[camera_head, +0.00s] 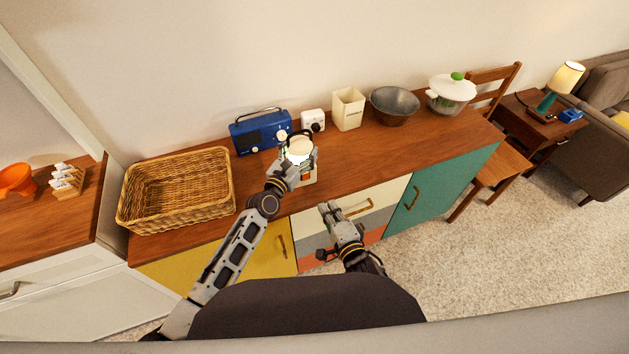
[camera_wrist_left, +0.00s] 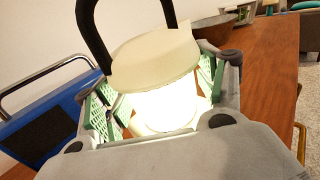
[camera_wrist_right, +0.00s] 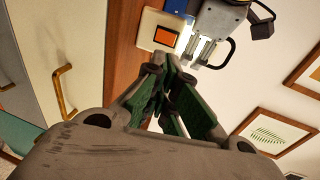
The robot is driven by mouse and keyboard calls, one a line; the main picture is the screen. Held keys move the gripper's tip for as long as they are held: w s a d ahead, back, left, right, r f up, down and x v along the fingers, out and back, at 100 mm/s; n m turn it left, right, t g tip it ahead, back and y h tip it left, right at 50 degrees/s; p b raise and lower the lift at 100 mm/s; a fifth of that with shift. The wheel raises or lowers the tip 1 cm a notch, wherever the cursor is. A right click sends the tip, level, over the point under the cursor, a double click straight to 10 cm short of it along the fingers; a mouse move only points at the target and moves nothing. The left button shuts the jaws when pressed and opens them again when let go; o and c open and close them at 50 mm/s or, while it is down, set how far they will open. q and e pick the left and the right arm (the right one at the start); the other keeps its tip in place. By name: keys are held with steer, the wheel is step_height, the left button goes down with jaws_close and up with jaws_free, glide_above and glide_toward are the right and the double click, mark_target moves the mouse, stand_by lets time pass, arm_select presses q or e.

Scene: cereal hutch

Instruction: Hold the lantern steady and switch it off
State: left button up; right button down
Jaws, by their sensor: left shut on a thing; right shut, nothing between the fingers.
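The lantern (camera_head: 298,146) stands upright near the front edge of the wooden cabinet top, with a cream cap, a dark handle and a brightly glowing body. The glow also shows in the left wrist view (camera_wrist_left: 166,108). My left gripper (camera_head: 297,158) is shut around the lantern's body, with a finger on each side. An orange switch (camera_wrist_right: 165,37) sits on the front of the lantern's cream base (camera_wrist_right: 150,28). My right gripper (camera_head: 328,208) is shut and empty, in front of the drawers, below and apart from the switch. It also shows in the right wrist view (camera_wrist_right: 172,88).
A blue radio (camera_head: 260,131) and a small white device (camera_head: 312,120) stand behind the lantern. A wicker basket (camera_head: 178,190) is at left. A cream canister (camera_head: 348,108), grey bowl (camera_head: 394,104) and lidded pot (camera_head: 451,95) stand to the right. Drawer handles (camera_head: 357,207) project near my right gripper.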

glide_toward(310, 172)
steer(key=shift+w+f, duration=0.85)
steer(key=shift+f, duration=0.1)
steer(key=shift+w+a+r, duration=0.1)
steer(key=shift+w+a, duration=0.3)
steer(key=shift+w, duration=0.45)
steer(key=shift+w+a+r, duration=0.1)
steer(key=shift+w+a, duration=0.25)
steer(key=shift+w, duration=0.6)
steer(key=shift+w+r, duration=0.1)
steer(key=shift+w, duration=0.05)
steer(key=shift+w+a+r, duration=0.1)
steer(key=shift+w, duration=0.15)
steer(key=shift+s, duration=0.2)
steer(key=shift+v, duration=1.75)
steer(key=r+v, duration=0.2)
steer(key=v, duration=0.7)
steer(key=shift+r, duration=0.2)
steer(key=shift+s, duration=0.15)
